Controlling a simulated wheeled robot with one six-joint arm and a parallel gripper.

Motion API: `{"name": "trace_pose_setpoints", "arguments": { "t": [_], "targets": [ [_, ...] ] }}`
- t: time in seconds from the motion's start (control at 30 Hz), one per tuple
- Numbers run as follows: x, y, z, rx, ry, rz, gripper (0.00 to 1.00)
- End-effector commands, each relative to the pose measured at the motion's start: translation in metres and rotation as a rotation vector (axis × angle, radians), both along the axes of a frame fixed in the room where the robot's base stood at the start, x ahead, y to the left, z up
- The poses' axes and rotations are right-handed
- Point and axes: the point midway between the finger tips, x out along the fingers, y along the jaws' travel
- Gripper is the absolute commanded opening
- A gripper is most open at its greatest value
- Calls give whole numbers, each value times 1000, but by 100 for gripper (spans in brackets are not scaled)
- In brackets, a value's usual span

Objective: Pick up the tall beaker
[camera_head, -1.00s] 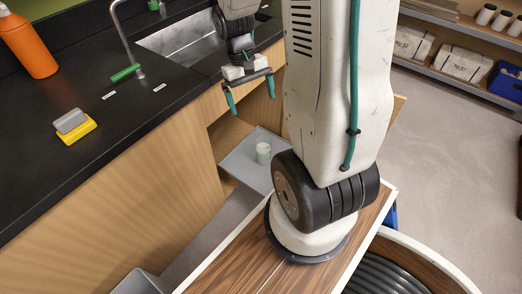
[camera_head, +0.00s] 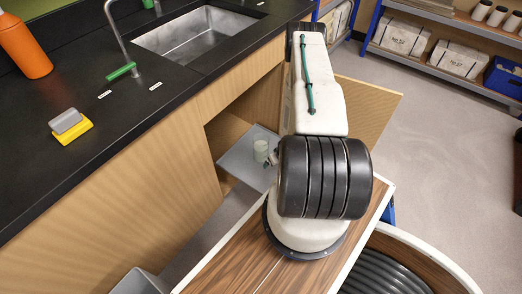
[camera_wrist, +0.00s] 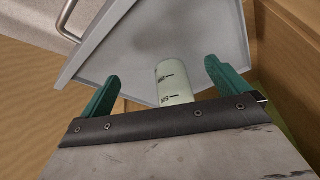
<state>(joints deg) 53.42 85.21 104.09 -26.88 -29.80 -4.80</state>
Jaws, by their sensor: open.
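The tall beaker (camera_head: 261,150) is a pale, whitish-green cylinder standing on a grey pull-out tray (camera_head: 238,160) in the open cabinet under the counter. In the wrist view the beaker (camera_wrist: 174,84) shows dark graduation marks, and its near end is hidden behind the gripper's dark crossbar. My gripper (camera_wrist: 161,74) is open, with one green finger on each side of the beaker in the picture. Visible gaps separate both fingers from it. I cannot tell how far it reaches between them. In the head view my arm hides most of the gripper.
The tray has a raised rim. An open cabinet door (camera_head: 366,118) stands to the right, and a wooden cabinet wall (camera_wrist: 290,60) is close on the right in the wrist view. The black counter (camera_head: 110,110) with a sink (camera_head: 192,32) overhangs the cabinet on the left.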

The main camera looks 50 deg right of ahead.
Motion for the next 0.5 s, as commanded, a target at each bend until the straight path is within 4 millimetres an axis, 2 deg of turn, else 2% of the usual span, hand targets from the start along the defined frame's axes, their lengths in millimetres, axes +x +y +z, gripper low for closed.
{"name": "trace_pose_setpoints", "arguments": {
  "t": [0.03, 0.1, 0.13, 0.23, 0.3, 0.4, 0.5],
  "targets": [
    [-3, 6, -24, -18, -79, -1, 100],
    [8, 7, -40, -73, -225, 9, 100],
    [14, 5, -41, -99, -287, 15, 100],
    [37, -4, -30, -184, -475, 32, 100],
    [52, -11, -15, -234, -579, 43, 100],
    [64, -18, 4, -284, -680, 53, 100],
    [72, -21, 12, -309, -728, 57, 100]
  ]
}}
